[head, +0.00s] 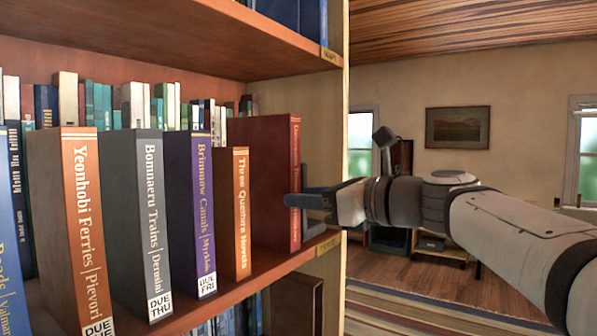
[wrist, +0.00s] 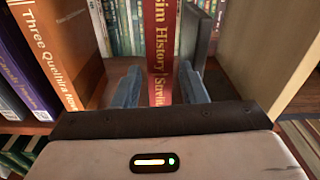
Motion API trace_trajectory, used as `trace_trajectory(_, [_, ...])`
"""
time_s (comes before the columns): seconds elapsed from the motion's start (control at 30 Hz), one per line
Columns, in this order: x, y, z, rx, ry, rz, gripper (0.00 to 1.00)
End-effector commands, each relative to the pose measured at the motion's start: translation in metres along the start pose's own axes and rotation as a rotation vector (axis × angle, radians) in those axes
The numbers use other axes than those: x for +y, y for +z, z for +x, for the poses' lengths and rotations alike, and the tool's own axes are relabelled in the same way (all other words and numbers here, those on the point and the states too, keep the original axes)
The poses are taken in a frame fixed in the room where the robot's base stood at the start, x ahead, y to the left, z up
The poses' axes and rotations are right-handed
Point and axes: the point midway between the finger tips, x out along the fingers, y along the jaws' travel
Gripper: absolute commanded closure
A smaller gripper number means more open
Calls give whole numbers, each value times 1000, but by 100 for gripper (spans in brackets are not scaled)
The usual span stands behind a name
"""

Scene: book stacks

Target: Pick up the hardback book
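A red hardback book (head: 275,170) with gold lettering stands upright at the right end of the shelf row. Its red spine (wrist: 160,40) also shows in the middle of the wrist view. My gripper (head: 303,200) is at the spine's lower half, reaching in from the right. In the wrist view my gripper (wrist: 160,72) has one finger on each side of the spine, with a narrow gap visible on both sides. It is open and around the book's front edge, not closed on it. The finger on the far side is mostly hidden in the head view.
An orange book (head: 234,210) stands left of the red one, then purple (head: 190,200), grey (head: 135,215) and larger orange (head: 70,220) books. A grey upright piece (wrist: 203,35) and the shelf's side panel (wrist: 265,50) are close on the right.

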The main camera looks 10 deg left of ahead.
Motion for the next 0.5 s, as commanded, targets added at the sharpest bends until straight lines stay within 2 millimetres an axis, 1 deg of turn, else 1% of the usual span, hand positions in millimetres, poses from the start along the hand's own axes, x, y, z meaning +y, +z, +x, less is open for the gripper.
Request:
trace_trajectory(0.03, [0, 13, 1, -27, 6, 30, 62])
trace_trajectory(0.13, [0, 26, 5, -59, 13, 73, 62])
trace_trajectory(0.37, [1, 30, 29, -66, 17, 86, 62])
trace_trajectory(0.5, [0, 35, 47, -66, 18, 83, 62])
